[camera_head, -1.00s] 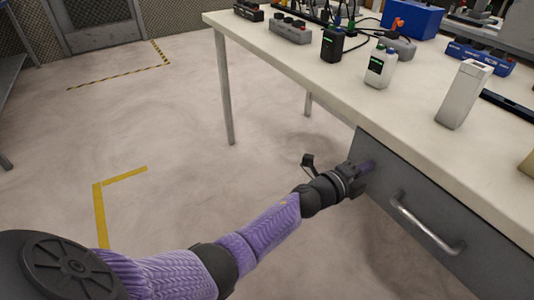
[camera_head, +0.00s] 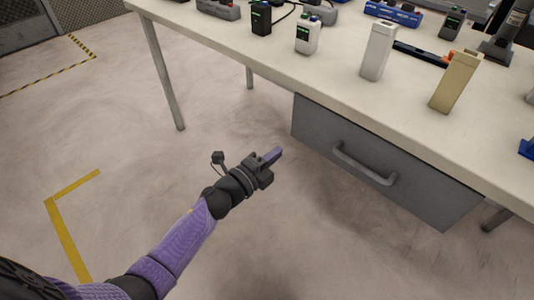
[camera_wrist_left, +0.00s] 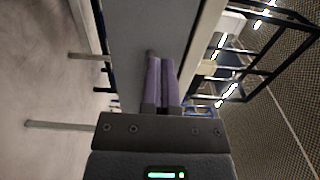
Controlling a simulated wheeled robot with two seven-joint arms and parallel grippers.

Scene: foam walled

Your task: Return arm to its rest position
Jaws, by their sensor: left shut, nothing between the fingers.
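My left gripper (camera_head: 272,156) has purple fingers and is shut with nothing between them. In the head view it hangs over the open floor, left of the grey drawer (camera_head: 375,160) under the table and apart from it. The left arm, with a purple sleeve, reaches in from the lower left. In the left wrist view the two purple fingers (camera_wrist_left: 160,82) lie side by side against each other. The drawer front has a metal bar handle (camera_head: 362,166) and looks closed. My right gripper is not in view.
A white table (camera_head: 330,85) carries a white box (camera_head: 377,50), a tan box (camera_head: 455,80), a black device (camera_head: 261,18) and a white device (camera_head: 307,36). A table leg (camera_head: 164,75) stands at the left. The floor (camera_head: 110,130) left of the table is clear, with yellow tape.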

